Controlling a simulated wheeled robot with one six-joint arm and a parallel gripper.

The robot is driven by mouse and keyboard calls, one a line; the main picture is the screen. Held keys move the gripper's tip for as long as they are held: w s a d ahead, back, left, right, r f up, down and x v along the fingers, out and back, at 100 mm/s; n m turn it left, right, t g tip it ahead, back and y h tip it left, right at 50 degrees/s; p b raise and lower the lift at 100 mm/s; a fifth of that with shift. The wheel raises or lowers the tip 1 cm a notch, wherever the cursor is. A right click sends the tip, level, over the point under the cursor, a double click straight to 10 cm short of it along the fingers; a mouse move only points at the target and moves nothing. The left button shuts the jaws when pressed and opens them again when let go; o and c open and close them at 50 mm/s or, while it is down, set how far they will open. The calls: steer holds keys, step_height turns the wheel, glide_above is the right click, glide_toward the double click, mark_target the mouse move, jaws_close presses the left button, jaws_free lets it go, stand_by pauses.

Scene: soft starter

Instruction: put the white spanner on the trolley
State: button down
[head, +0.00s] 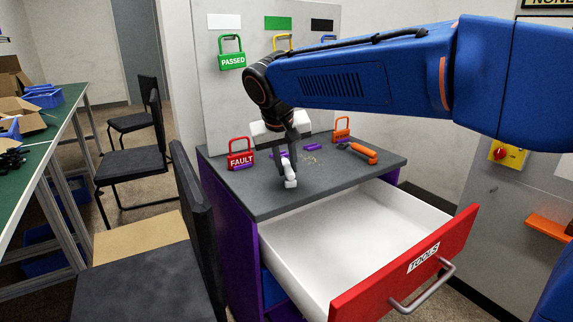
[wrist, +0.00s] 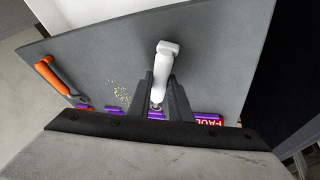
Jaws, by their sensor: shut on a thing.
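My gripper (head: 284,154) is shut on the white spanner (head: 290,180), over the grey top of a purple cabinet (head: 240,240). In the wrist view the spanner (wrist: 163,65) sticks out past the fingers (wrist: 160,98), its near end hidden between them. I cannot tell whether it touches the top (wrist: 100,55). The cabinet has an open red drawer (head: 410,268) labelled TOOLS, white and empty where I see inside. I cannot tell whether this cabinet is the trolley.
A red FAULT padlock (head: 240,158), purple pieces (head: 315,147), an orange-handled tool (head: 360,152) and an orange padlock (head: 341,130) are on the top. A board with a green padlock (head: 231,60) stands behind. Black chairs (head: 150,285) and a green-topped bench (head: 45,150) are left.

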steer(key=shift+f, duration=0.55)
steer(key=c, duration=1.5)
jaws_free()
steer(key=shift+c, duration=0.2)
